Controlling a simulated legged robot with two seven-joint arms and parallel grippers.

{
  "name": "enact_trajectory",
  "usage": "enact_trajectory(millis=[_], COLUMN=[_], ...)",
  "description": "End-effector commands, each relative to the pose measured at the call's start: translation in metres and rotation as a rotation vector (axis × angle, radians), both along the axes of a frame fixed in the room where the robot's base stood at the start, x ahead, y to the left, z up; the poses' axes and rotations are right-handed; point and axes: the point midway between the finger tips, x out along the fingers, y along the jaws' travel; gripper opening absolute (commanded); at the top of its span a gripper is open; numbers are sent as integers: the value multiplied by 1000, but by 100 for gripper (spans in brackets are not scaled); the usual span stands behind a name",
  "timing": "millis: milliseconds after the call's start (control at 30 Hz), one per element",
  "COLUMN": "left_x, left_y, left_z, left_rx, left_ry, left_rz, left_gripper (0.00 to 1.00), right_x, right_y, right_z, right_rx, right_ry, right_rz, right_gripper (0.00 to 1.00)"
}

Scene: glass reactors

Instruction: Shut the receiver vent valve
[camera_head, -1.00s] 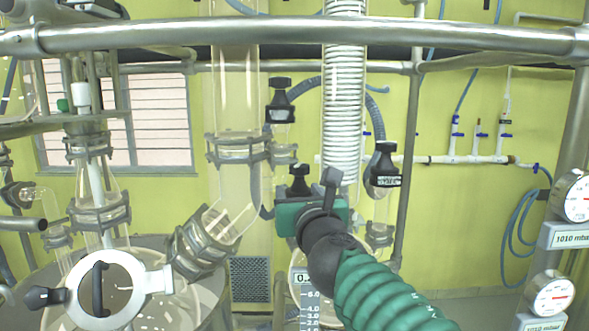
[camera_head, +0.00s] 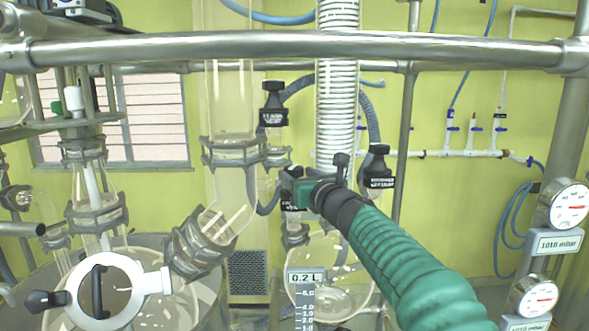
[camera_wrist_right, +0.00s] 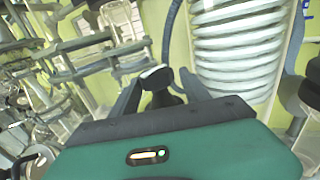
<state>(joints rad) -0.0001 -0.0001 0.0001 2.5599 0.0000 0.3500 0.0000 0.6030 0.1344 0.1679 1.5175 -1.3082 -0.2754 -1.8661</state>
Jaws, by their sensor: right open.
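Three black valve knobs with small labels show in the head view: an upper one (camera_head: 273,105), one at the right (camera_head: 379,168), and a low one (camera_head: 290,207) partly hidden behind my right gripper. I cannot read the labels well enough to tell which is the receiver vent valve. My right gripper (camera_head: 290,174) is in front of the low knob, pointing away from me. In the right wrist view, its two dark fingers are apart with a black knob (camera_wrist_right: 162,86) with a pale top between or just beyond them. Contact cannot be told. My left gripper is not in view.
A round glass receiver (camera_head: 330,275) with a 0.2 L display (camera_head: 305,277) stands below the gripper. A white coil condenser (camera_head: 338,110) rises just behind it. A steel rail (camera_head: 300,46) crosses above. Pressure gauges (camera_head: 563,205) stand at the right.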

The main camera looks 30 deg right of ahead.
Motion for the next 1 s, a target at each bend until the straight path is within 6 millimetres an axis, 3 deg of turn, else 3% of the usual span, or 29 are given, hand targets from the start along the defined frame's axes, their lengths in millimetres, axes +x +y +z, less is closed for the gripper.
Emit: enact_trajectory(millis=[133,433,800,1000], left_x=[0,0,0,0], left_y=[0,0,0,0], left_z=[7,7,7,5], left_rx=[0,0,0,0], left_ry=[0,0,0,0], left_rz=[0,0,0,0], left_gripper=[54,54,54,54], right_x=[19,23,23,24], right_y=[-2,-3,-3,-3], right_z=[1,0,0,-1], right_rx=[0,-1,0,0], right_ry=[0,-1,0,1], right_rz=[2,0,1,-5], right_gripper=[54,54,7,5])
